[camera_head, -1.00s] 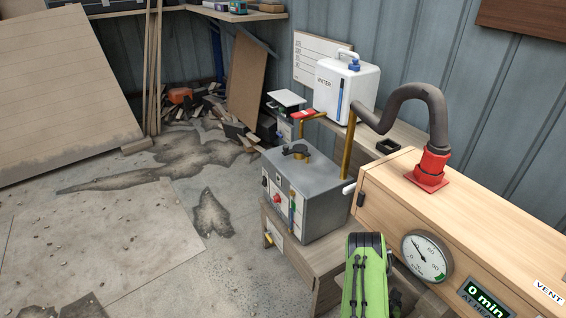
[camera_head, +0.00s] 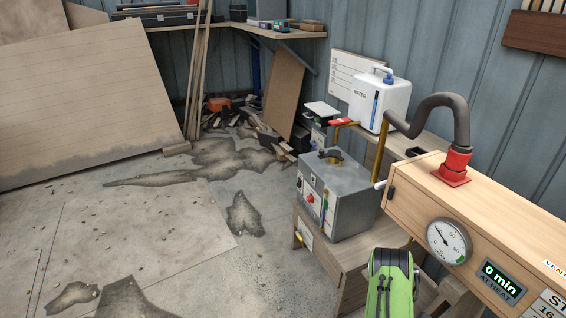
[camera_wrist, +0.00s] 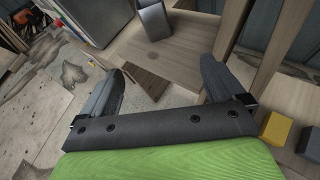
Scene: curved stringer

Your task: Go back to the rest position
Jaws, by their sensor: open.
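My gripper (camera_wrist: 165,90) is open in the wrist view, its two dark fingers spread apart with nothing between them. Beyond the fingers the wrist view shows a low wooden bench (camera_wrist: 185,50) and the concrete floor. In the head view my green arm is at the bottom right, in front of the bench (camera_head: 352,262); the gripper itself cannot be made out there. A grey metal boiler box (camera_head: 345,205) stands on the bench, left of and beyond my arm.
A long wooden steam box (camera_head: 475,225) with a dial gauge (camera_head: 449,241) and a dark hose (camera_head: 440,102) is close on the right. A white water container (camera_head: 380,100) stands behind the boiler. Scrap wood (camera_head: 245,128) lies at the back. The floor at left (camera_head: 140,235) is mostly clear.

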